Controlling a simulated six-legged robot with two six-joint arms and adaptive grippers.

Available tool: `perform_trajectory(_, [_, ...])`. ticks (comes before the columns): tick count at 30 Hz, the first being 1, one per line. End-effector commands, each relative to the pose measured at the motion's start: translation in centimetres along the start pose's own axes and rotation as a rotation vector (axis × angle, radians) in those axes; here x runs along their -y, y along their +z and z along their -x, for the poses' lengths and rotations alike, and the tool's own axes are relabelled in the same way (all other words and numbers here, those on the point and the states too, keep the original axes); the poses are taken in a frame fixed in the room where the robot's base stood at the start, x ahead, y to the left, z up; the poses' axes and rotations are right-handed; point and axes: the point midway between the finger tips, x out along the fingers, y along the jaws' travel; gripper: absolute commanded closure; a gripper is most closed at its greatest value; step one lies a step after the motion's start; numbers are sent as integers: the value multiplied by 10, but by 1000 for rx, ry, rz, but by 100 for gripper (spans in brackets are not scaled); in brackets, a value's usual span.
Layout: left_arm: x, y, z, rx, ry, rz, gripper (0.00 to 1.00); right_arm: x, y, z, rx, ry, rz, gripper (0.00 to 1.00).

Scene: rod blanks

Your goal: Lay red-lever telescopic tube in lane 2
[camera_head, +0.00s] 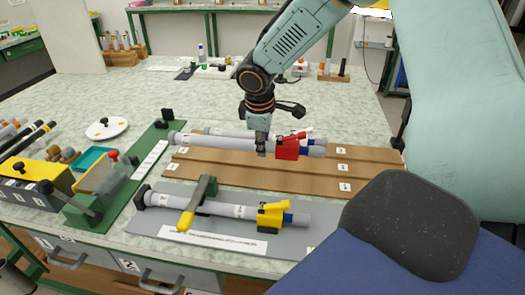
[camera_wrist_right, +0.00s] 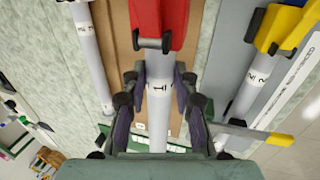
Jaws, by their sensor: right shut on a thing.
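My right gripper (camera_head: 262,148) is shut on the red-lever telescopic tube (camera_head: 215,143), a grey tube with a red lever clamp (camera_head: 288,148) and a blue part near its right end. The tube lies roughly level over the brown lane board (camera_head: 240,176); I cannot tell whether it touches the board. In the right wrist view the tube (camera_wrist_right: 159,100) runs between the two fingers, with the red lever (camera_wrist_right: 158,18) at the top. Lane labels (camera_head: 342,167) show at the board's right edge. My left gripper is not in view.
A green rail (camera_head: 120,200) stands left. The board's front part is bare.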

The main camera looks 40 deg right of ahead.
Motion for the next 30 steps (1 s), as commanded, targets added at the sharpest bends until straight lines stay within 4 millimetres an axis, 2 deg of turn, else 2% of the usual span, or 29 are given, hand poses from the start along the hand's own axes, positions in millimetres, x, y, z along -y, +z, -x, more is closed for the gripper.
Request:
perform_trajectory(4, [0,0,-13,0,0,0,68,-7,-4,4,0,4,-14,89])
perform_trajectory(8, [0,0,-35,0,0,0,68,-21,-6,2,9,6,-51,89])
perform_trajectory(13, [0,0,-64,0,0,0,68,-45,5,1,18,4,-98,89])
perform_trajectory(20, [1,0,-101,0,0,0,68,-71,41,-12,22,1,-119,89])
perform_trajectory(24, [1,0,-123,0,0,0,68,-81,76,-28,16,-4,-109,89])
perform_trajectory(30, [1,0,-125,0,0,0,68,-85,116,-38,5,-2,-66,89])
